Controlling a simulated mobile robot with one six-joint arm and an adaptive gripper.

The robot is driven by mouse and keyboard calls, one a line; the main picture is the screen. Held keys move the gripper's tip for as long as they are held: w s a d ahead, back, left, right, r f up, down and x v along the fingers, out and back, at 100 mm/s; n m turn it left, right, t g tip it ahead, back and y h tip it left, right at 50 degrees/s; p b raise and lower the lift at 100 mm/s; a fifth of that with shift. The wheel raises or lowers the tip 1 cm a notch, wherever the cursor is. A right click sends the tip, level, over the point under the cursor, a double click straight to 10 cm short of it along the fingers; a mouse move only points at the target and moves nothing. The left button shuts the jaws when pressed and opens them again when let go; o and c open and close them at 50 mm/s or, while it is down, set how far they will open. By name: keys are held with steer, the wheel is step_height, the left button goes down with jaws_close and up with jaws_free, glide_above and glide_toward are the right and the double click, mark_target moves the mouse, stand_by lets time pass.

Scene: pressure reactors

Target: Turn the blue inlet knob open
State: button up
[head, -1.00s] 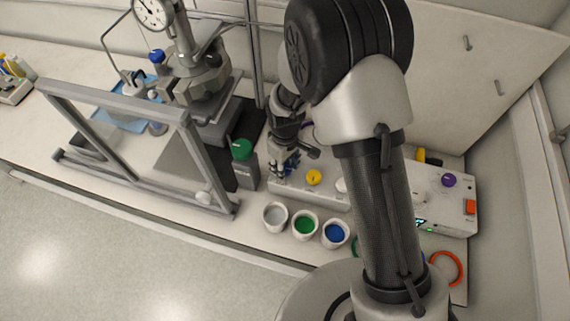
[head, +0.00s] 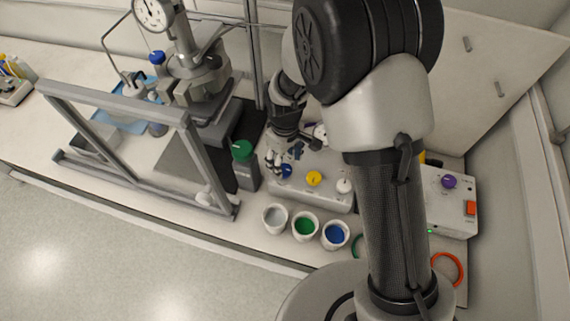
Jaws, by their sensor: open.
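The blue knob (head: 286,171) sits on the front left of a white control box (head: 326,197), left of a yellow knob (head: 314,179) and a white knob (head: 344,186). My gripper (head: 277,166) is open and points down right at the blue knob's left side. Its fingers partly overlap the knob in the picture; I cannot tell whether they touch it.
A green-capped bottle (head: 243,165) stands close left of my gripper. Cups with grey (head: 275,217), green (head: 305,227) and blue (head: 335,235) contents stand in front of the box. A grey frame (head: 190,160) and the reactor (head: 195,80) stand further left.

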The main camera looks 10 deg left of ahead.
mark_target(285, 170)
step_height(285, 170, up, 8)
steer(key=shift+s+f, duration=0.15)
stand_by(0.6)
